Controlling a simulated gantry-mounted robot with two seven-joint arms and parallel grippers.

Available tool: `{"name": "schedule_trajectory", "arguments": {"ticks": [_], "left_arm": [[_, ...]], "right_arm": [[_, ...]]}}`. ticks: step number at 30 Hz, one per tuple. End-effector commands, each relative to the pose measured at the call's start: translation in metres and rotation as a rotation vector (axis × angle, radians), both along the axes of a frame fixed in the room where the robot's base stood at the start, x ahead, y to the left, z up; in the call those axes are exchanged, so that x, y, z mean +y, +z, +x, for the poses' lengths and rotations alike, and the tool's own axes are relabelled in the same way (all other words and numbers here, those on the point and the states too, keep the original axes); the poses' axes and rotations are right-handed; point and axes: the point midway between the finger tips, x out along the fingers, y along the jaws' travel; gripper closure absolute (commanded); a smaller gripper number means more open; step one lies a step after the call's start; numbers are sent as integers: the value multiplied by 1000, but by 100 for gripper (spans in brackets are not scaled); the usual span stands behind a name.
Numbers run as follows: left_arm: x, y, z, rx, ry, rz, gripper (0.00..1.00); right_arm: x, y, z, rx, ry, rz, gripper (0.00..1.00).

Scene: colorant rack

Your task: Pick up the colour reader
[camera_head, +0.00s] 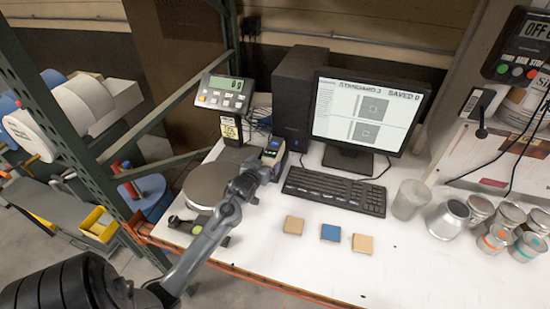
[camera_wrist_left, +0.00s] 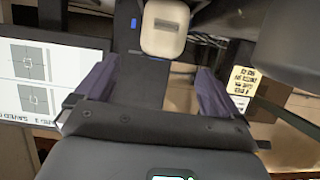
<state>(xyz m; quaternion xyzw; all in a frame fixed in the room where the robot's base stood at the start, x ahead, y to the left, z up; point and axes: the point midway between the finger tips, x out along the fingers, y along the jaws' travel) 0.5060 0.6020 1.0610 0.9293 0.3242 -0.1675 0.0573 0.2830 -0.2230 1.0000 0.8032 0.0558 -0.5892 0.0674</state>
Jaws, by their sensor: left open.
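The colour reader (camera_head: 274,148) appears to be the small upright device with a lit blue screen on the white bench, between the balance and the keyboard. My left gripper (camera_head: 262,168) is open, right in front of the device and partly covering its lower part. In the left wrist view, the two dark fingers of the gripper (camera_wrist_left: 158,85) are spread wide apart. A pale rounded block with a dark slot (camera_wrist_left: 165,26) lies beyond the fingertips, between them in the picture; I cannot tell which part of the device it is. Whether the fingers touch anything is unclear. My right gripper is not in view.
A balance with a round pan (camera_head: 207,184) and raised display (camera_head: 224,92) stands left. A keyboard (camera_head: 334,192), monitor (camera_head: 366,112) and dark computer tower (camera_head: 297,95) stand right and behind. Tan and blue blocks (camera_head: 330,233) lie in front; cans (camera_head: 449,220) stand right. The front bench is mostly clear.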

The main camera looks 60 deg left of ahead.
Motion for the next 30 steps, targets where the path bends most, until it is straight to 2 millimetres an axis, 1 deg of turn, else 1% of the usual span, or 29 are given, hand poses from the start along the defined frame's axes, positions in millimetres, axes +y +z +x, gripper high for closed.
{"name": "schedule_trajectory", "arguments": {"ticks": [3,9,19,24,30], "left_arm": [[9,-4,13,-5,0,1,4],[24,-13,31,-5,0,1,4],[34,-20,43,-5,0,0,4],[46,-31,56,-3,1,0,4],[56,-38,70,-4,0,0,4]], "right_arm": [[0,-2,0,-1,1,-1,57],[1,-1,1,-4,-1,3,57],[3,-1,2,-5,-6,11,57],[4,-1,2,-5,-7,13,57],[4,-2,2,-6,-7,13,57]]}}
